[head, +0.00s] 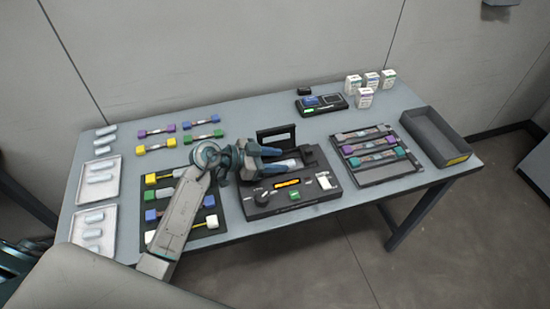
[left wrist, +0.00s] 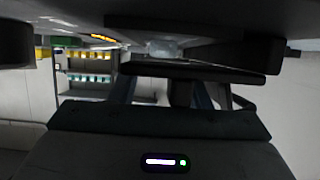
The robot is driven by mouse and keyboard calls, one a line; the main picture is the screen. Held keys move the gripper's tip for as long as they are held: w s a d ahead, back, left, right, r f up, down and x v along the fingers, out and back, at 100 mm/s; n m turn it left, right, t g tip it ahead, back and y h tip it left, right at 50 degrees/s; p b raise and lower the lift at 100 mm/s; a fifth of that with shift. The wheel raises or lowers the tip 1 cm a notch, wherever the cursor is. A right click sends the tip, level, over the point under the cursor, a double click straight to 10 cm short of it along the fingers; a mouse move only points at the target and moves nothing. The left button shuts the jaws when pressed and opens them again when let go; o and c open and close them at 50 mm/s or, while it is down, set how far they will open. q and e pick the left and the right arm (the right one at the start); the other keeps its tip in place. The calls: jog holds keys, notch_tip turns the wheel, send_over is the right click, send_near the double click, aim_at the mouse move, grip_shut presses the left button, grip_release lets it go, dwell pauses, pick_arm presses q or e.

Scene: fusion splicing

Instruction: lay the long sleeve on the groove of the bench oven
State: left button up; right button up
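The bench oven (head: 262,208) is a black box on the table with its lid (head: 276,137) raised. My left gripper (head: 286,161) is low over it, fingers apart. A pale piece (head: 290,163) shows between the fingers at the groove. It also shows in the left wrist view (left wrist: 165,48), beyond the parted fingers (left wrist: 163,92). I cannot tell whether it is the long sleeve or whether the fingers touch it. Other pale sleeves lie on the upper tray (head: 113,189), on the lower tray (head: 77,236) and loose on the table (head: 103,140). My right gripper is out of view.
A dark mat (head: 216,228) with coloured connectors lies left of the oven, partly under my arm. More coloured pieces (head: 155,132) lie behind it. A connector rack (head: 385,180), an empty bin (head: 425,130), a handheld device (head: 321,104) and small boxes (head: 364,98) stand to the right.

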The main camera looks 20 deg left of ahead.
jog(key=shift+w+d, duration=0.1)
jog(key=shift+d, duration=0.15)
pick_arm(q)
jog(key=shift+r+b, duration=0.45)
jog(key=shift+b, duration=0.15)
jog(key=v, duration=1.1)
jog(key=shift+b, duration=0.3)
jog(key=shift+s+a+r, duration=0.25)
jog(key=shift+a, duration=0.15)
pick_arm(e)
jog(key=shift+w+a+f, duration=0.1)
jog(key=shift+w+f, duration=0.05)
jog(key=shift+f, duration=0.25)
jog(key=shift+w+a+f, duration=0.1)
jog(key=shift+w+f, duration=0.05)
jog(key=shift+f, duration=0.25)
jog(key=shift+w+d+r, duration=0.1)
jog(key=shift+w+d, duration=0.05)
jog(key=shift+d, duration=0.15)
